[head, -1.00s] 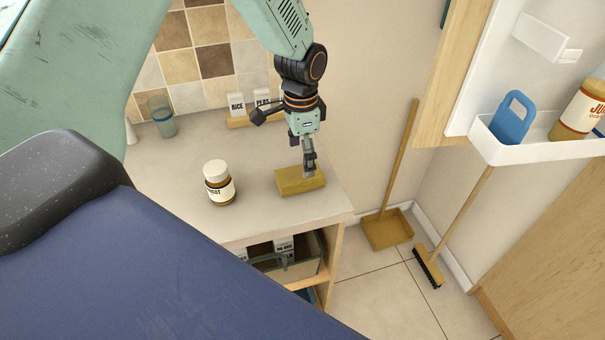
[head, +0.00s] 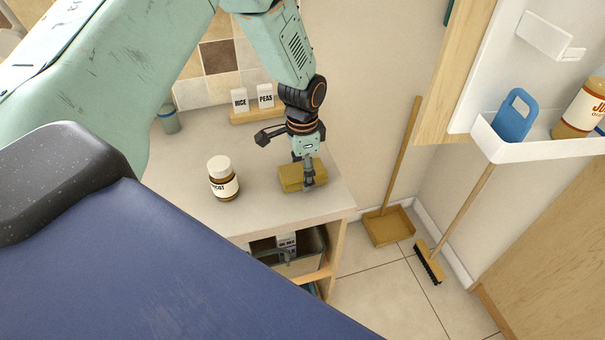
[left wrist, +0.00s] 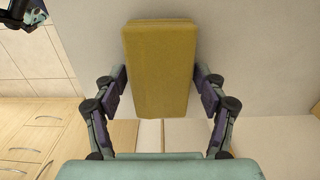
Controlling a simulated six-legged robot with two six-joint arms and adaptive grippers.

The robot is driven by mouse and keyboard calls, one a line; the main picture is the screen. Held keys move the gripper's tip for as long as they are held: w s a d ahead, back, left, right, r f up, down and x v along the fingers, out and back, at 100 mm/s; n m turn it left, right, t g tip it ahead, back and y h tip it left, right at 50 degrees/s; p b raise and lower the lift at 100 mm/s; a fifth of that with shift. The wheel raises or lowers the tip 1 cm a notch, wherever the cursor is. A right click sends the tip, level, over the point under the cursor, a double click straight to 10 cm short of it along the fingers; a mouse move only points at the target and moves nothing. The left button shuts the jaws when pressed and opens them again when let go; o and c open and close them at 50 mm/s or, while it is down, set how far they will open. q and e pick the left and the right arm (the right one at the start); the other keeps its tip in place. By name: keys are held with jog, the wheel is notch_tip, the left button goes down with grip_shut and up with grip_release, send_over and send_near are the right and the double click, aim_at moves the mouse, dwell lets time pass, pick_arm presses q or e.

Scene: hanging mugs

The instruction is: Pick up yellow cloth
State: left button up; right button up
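The yellow cloth (head: 290,177), a thick block-like folded piece, lies on the light counter (head: 262,208) near its right end. My left gripper (head: 309,184) points down at the cloth and covers part of it in the head view. In the left wrist view, the cloth (left wrist: 160,65) lies between the two fingers of my left gripper (left wrist: 160,78). The fingers are apart, one along each long side, with narrow gaps to the cloth.
A brown jar with a white lid (head: 222,178) stands left of the cloth. White RICE and PEAS containers (head: 252,98) stand on a wooden rack behind. A bluish cup (head: 168,119) is at the back left. The counter's right edge is close to the cloth.

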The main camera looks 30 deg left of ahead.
pick_arm(q)
jog(key=shift+s+r, duration=0.15)
jog(key=shift+s, duration=0.1)
jog(key=shift+c, duration=1.4)
jog(key=shift+w+f, duration=0.2)
jog(key=shift+w, duration=0.15)
jog(key=c, duration=0.5)
jog(key=shift+s, duration=0.1)
jog(key=shift+r, duration=0.1)
jog(key=shift+r, duration=0.25)
notch_tip(320, 180, up, 9)
jog(key=shift+f, duration=0.15)
jog(key=shift+r, duration=0.35)
